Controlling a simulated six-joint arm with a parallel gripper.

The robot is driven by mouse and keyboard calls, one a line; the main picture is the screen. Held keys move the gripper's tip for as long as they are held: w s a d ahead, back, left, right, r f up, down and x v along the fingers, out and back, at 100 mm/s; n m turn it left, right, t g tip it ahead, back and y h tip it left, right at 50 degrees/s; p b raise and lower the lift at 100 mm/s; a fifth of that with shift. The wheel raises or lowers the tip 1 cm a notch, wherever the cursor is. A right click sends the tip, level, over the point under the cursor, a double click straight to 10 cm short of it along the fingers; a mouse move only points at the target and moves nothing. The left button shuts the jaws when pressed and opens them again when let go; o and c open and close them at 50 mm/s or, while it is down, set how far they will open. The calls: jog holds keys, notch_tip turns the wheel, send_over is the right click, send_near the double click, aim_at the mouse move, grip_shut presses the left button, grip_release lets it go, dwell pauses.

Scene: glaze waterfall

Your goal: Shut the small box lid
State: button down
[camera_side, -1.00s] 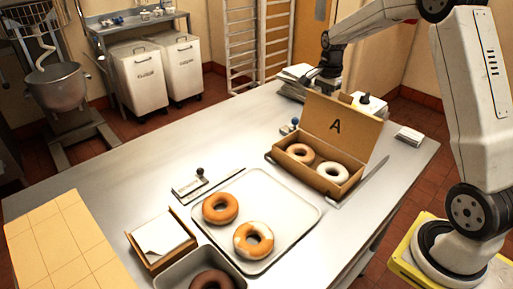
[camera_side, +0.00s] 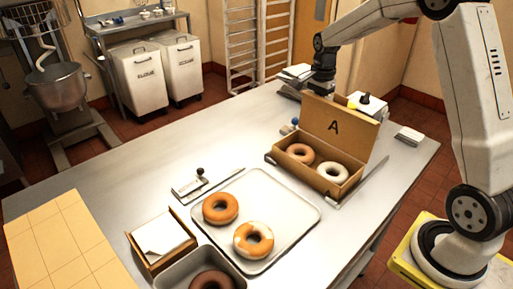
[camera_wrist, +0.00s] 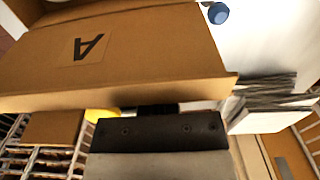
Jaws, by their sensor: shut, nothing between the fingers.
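The small cardboard box (camera_side: 308,179) stands on the steel table with two donuts inside, one brown (camera_side: 300,153) and one white (camera_side: 332,172). Its lid (camera_side: 357,132), marked A, stands raised at the back of the box. The lid fills much of the upper left of the wrist view (camera_wrist: 150,50), its A upside down. My gripper (camera_side: 316,92) is at the lid's upper left corner in the side view, its tips partly hidden behind the lid. In the wrist view my gripper (camera_wrist: 157,108) is shut, empty and close to the lid's edge; contact cannot be told.
A tray (camera_side: 290,222) with two donuts lies in front of the box. White paper stacks (camera_side: 295,72) and a dark-knobbed object (camera_side: 366,103) sit behind the lid. A small blue-topped item (camera_side: 292,126) is left of the box. The table's left middle is clear.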

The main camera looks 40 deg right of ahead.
jog(key=a, duration=0.6)
dwell(1.2)
jog(key=shift+r, duration=0.1)
dwell(0.6)
jog(key=shift+r, duration=2.95)
jog(key=s+a+f+n+t, duration=0.1)
jog(key=s+a+f+n, duration=0.4)
jog(key=s+n, duration=0.3)
jog(key=s+a+f+n+t, duration=0.1)
jog(key=s+a+f+n, duration=0.4)
jog(key=n, duration=0.5)
jog(key=s+a, duration=0.2)
jog(key=s, duration=0.1)
jog(key=shift+s+a+f+t, duration=0.25)
jog(key=shift+s+f+t, duration=0.05)
jog(key=shift+s+f, duration=0.05)
